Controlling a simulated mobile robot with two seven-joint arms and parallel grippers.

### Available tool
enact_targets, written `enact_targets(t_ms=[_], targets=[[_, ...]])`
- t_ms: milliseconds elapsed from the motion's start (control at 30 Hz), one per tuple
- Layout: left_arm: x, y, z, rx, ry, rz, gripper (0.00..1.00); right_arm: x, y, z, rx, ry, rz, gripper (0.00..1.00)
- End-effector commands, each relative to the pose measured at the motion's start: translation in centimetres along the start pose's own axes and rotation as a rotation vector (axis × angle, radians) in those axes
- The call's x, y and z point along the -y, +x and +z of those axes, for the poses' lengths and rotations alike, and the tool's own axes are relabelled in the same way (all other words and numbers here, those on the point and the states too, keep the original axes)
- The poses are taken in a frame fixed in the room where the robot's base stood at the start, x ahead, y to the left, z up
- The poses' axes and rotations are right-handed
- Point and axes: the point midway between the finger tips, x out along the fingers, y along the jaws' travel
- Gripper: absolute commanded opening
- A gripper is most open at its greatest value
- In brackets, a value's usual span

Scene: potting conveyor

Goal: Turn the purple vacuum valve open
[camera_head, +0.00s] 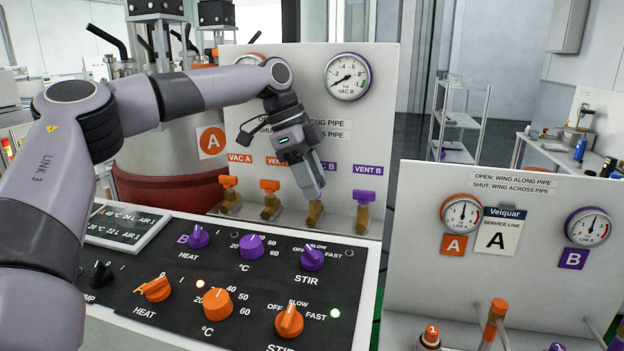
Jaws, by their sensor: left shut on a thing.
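My left gripper (314,194) reaches down to the valve row on the white panel and is shut at the VAC B place. The purple vacuum valve's wing is hidden by the fingers; its brass body (314,215) shows just below them. Which way the wing points cannot be told. To its right, the purple vent valve (363,197) stands under the VENT B label. The VAC B gauge (347,77) with a purple rim is above, its needle pointing to the lower left. My right gripper is not in view.
Two orange valves, VAC A (229,182) and its neighbour (269,187), stand left of my gripper. The control console (362,300) with orange and purple knobs lies in front. A service panel (510,255) with gauges stands on the right.

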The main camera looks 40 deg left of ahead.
Motion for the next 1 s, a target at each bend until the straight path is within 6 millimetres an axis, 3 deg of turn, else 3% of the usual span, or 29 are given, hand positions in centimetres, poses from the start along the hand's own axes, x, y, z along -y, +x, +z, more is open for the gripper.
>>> enact_targets(t_ms=[100, 133, 200, 567, 1000], targets=[[0.1, -0.2, -0.1, 0.000, 0.000, -0.006, 0.13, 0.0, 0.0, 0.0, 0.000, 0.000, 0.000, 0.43], [0.1, -0.2, -0.1, 0.000, 0.000, -0.006, 0.47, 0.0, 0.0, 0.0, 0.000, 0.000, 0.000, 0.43], [0.1, -0.2, -0.1, 0.000, 0.000, -0.005, 0.69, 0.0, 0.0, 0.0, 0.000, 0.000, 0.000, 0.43], [0.1, -0.5, 0.0, 0.000, -0.001, -0.004, 0.69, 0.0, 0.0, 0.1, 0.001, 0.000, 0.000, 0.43], [0.1, -6.7, -0.1, 0.000, 0.000, -0.005, 0.69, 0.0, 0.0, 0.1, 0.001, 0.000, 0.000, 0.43]])
